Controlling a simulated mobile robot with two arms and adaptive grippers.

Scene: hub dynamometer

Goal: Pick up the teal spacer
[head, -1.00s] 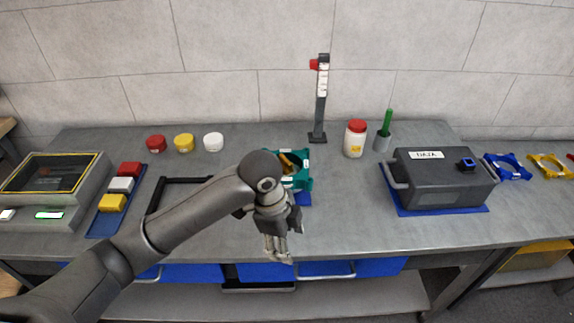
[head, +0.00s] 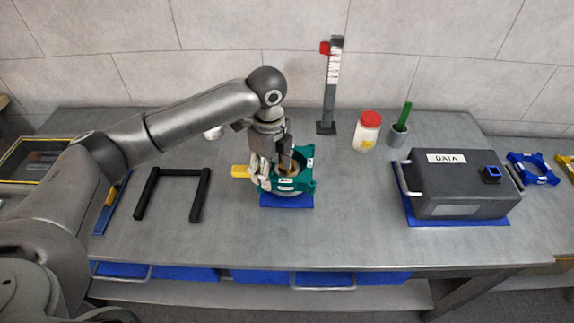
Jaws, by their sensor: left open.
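A teal ring-shaped piece with white labels, which looks like the teal spacer (head: 305,179), sits on a blue mat (head: 287,202) near the middle of the bench. My left gripper (head: 271,182) points down over its left part, fingers open. The fingers overlap the ring in the picture; whether they touch it I cannot tell. A yellow part (head: 241,171) sticks out to the left behind the fingers. Part of the ring's opening and its left side are hidden by the gripper. My right gripper is not in view.
A black U-shaped frame (head: 150,194) lies left of the mat. A dark DATA box (head: 455,186) stands on the right. Behind are a measuring post (head: 328,90), a red-lidded jar (head: 367,132) and a cup with a green stick (head: 398,135). Bench between mat and box is clear.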

